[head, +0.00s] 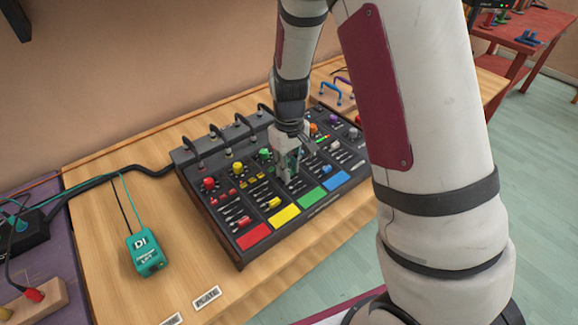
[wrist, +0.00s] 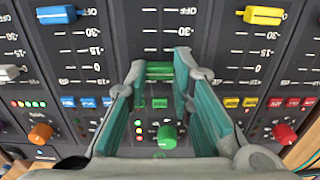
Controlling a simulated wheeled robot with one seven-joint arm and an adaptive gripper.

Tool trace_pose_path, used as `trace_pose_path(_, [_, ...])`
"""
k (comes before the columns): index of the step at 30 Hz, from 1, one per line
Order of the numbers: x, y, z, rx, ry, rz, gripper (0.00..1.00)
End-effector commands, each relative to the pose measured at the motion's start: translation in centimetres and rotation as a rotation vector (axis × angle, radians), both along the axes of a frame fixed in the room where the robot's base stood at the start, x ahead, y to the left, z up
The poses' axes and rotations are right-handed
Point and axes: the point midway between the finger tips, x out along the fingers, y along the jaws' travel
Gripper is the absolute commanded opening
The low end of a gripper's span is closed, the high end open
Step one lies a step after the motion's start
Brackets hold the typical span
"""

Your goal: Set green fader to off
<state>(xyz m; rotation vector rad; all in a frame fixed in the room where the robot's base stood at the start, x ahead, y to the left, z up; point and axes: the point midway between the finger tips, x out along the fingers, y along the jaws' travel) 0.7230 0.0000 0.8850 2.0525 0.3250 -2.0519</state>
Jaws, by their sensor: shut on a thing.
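The green fader (wrist: 160,70) sits at the end of its slot nearest the green knob (wrist: 167,137), close to the 0 mark. The OFF mark (wrist: 182,11) is at the far end of that slot, at the top of the wrist view. My gripper (wrist: 160,72) has its two teal fingers on either side of the fader cap and is shut on it. In the head view my gripper (head: 287,172) is down on the mixer (head: 240,262), above the green pad (head: 311,199). The fader is hidden there.
In the wrist view, a yellow fader (wrist: 262,15) and a blue fader (wrist: 57,14) flank the green channel, both near OFF. Knobs and small buttons crowd the panel. A teal DI box (head: 146,252) and cables lie on the wooden table left of the mixer.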

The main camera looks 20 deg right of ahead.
Motion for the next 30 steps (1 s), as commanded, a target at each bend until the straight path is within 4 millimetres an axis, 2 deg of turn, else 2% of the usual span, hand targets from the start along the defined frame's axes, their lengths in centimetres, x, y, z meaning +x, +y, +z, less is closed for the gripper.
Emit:
trace_pose_path(4, [-0.6, -0.2, 0.1, 0.001, 0.001, -0.001, 0.0])
trace_pose_path(9, [-3.8, -1.3, 0.2, 0.001, 0.004, -0.002, 0.0])
trace_pose_path(12, [-5.1, -1.7, 0.1, 0.0, 0.003, -0.003, 0.0])
trace_pose_path(22, [-5.6, -1.8, 0.0, -0.001, 0.006, 0.0, 0.0])
trace_pose_path(23, [-5.7, -1.8, 0.0, 0.0, 0.007, 0.0, 0.24])
trace_pose_path(25, [-5.7, -1.8, 0.0, -0.001, 0.008, 0.0, 0.4])
trace_pose_path(30, [-5.5, -1.8, 0.0, 0.0, 0.004, 0.0, 0.42])
